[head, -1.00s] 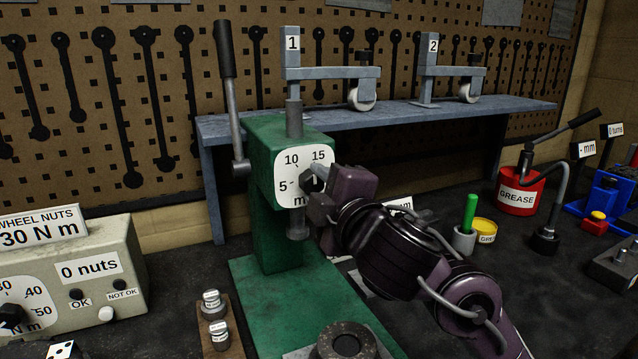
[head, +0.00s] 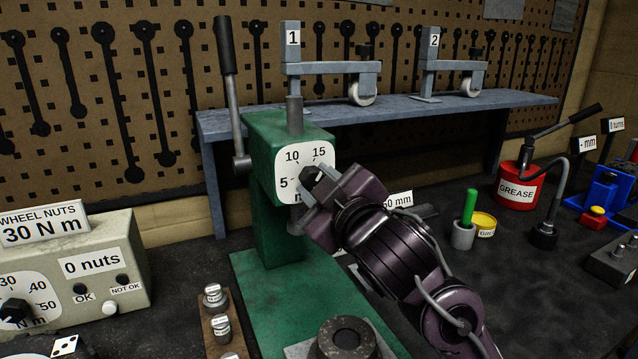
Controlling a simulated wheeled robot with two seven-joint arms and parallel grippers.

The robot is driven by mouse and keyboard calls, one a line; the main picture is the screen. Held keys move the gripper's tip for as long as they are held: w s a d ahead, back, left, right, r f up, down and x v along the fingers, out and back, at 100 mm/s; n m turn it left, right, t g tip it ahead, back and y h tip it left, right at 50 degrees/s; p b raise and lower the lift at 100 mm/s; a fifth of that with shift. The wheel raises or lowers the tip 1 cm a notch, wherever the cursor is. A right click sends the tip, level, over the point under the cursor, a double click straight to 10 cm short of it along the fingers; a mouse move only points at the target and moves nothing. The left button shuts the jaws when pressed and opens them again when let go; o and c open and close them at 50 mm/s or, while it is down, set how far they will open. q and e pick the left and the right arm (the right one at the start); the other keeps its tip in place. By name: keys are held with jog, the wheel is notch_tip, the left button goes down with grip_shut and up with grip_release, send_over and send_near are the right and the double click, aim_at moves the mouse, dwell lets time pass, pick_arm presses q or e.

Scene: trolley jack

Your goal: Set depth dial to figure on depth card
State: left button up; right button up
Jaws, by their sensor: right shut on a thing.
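The depth dial is a white plate (head: 294,158) with a black knob (head: 311,173) on the front of the green press (head: 268,225). The figures 5, 10 and 15 show on it; its lower right is hidden by my gripper. My right gripper (head: 316,182) is at the dial, its fingers shut on the black knob. Which figure the knob points to cannot be told. A white card (head: 398,200) behind my right arm ends in "50 mm"; its left part is hidden, and whether it is the depth card cannot be told. My left gripper is not in view.
A lever (head: 231,95) stands at the press's left. A wheel-nut box (head: 75,265) is at left. A red grease pot (head: 520,187), green stick (head: 469,207) and yellow tin (head: 484,224) stand at right. A blue shelf (head: 400,113) runs behind.

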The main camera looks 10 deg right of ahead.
jog(key=shift+f, duration=0.1)
dwell(0.3)
jog(key=o, duration=1)
